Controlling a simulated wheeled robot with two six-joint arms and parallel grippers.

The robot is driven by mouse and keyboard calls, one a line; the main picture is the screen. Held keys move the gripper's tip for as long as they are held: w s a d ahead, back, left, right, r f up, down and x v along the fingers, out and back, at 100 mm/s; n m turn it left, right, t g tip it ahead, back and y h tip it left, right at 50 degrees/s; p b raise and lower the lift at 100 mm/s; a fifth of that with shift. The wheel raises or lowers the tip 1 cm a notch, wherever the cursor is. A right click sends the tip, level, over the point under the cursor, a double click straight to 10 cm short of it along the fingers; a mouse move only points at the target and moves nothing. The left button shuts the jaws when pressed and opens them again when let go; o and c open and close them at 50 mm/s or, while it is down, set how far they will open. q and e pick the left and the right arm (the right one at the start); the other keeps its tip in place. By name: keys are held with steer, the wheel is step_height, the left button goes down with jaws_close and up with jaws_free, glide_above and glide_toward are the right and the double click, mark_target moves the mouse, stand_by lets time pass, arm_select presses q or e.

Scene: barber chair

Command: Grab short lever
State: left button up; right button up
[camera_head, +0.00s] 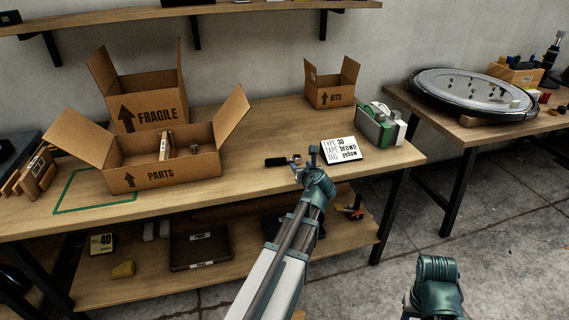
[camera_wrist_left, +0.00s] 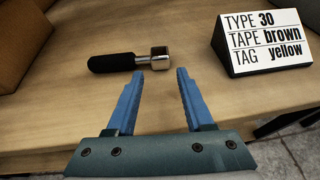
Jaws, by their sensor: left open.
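The short lever lies on the wooden table, with a black grip (camera_wrist_left: 111,63) on the left and a shiny metal head (camera_wrist_left: 156,57) on the right. In the head view, the lever (camera_head: 280,162) shows small, just left of my left gripper (camera_head: 314,154). In the left wrist view, my left gripper (camera_wrist_left: 161,72) is open and empty. Its blue fingertips are just short of the metal head, the left one close below it; I cannot tell whether they touch. My right gripper is not in view.
A sign reading type 30, tape brown, tag yellow (camera_wrist_left: 266,40) stands right of the lever. The PARTS box (camera_head: 165,175), FRAGILE box (camera_head: 150,95) and KITS box (camera_head: 331,88) are on the table (camera_head: 240,185). Bare tabletop surrounds the lever.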

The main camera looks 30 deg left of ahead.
mark_target(298, 162)
arm_select(q)
steer(key=b+x, duration=0.1)
steer(key=x, duration=0.2)
steer(key=shift+w+f, duration=0.15)
jaws_close()
